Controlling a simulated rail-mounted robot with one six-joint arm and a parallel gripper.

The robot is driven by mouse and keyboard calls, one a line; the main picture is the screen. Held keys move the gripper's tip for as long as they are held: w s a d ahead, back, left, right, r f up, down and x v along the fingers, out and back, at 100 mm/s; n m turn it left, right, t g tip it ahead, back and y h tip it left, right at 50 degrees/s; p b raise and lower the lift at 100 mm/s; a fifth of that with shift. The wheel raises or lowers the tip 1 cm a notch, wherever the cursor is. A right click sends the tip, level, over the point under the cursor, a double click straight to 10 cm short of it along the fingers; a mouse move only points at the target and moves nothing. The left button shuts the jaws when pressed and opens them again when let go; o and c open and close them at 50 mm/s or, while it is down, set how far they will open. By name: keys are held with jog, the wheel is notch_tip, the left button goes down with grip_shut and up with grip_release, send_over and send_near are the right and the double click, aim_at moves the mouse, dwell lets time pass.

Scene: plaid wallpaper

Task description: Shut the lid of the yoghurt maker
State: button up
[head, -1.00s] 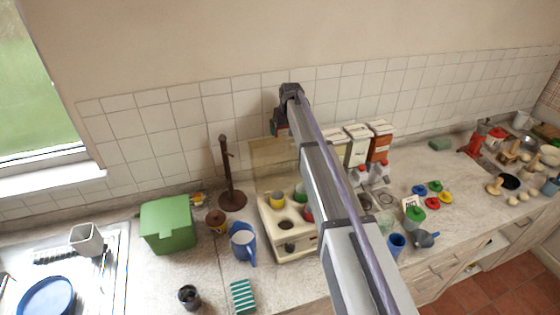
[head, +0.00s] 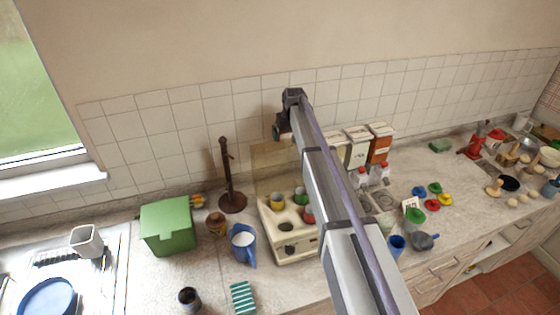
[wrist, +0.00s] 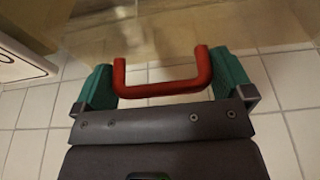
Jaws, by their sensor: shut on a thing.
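The cream yoghurt maker (head: 293,249) stands on the counter, partly behind my arm. My gripper (head: 280,131) is at the lid's upper edge, partly hidden by my arm. In the wrist view, the teal fingers of my gripper (wrist: 165,85) are shut on the lid's red U-shaped handle (wrist: 160,90), one at each end.
A blue jug (head: 243,246) and a brown stand (head: 230,185) are left of the yoghurt maker. Cartons (head: 379,145) stand to its right along the wall. A green box (head: 168,227) is farther left. A striped sponge (head: 243,297) lies in front.

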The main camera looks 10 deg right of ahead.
aim_at(293, 146)
jog(key=shift+s+d+r+p, duration=0.15)
jog(key=shift+s, duration=0.8)
jog(key=shift+s+d+r+p, duration=0.1)
jog(key=shift+s+d+r, duration=0.1)
jog(key=shift+s, duration=0.8)
jog(key=shift+s+d+r+p, duration=0.15)
jog(key=shift+s, duration=0.8)
jog(key=shift+s+d+f, duration=0.1)
jog(key=shift+s+d, duration=0.1)
jog(key=shift+s, duration=0.9)
jog(key=shift+s+d+f, duration=0.1)
jog(key=shift+s+d, duration=0.1)
jog(key=shift+s, duration=0.9)
jog(key=shift+s+d+f+b, duration=0.15)
jog(key=shift+s+b, duration=0.1)
jog(key=shift+s, duration=0.45)
jog(key=shift+s+d+f+b, duration=0.1)
jog(key=shift+s+f+b, duration=0.1)
jog(key=shift+s, duration=0.55)
jog(key=shift+s+d+f+b, duration=0.15)
jog(key=shift+s+b, duration=0.1)
jog(key=shift+s, duration=0.55)
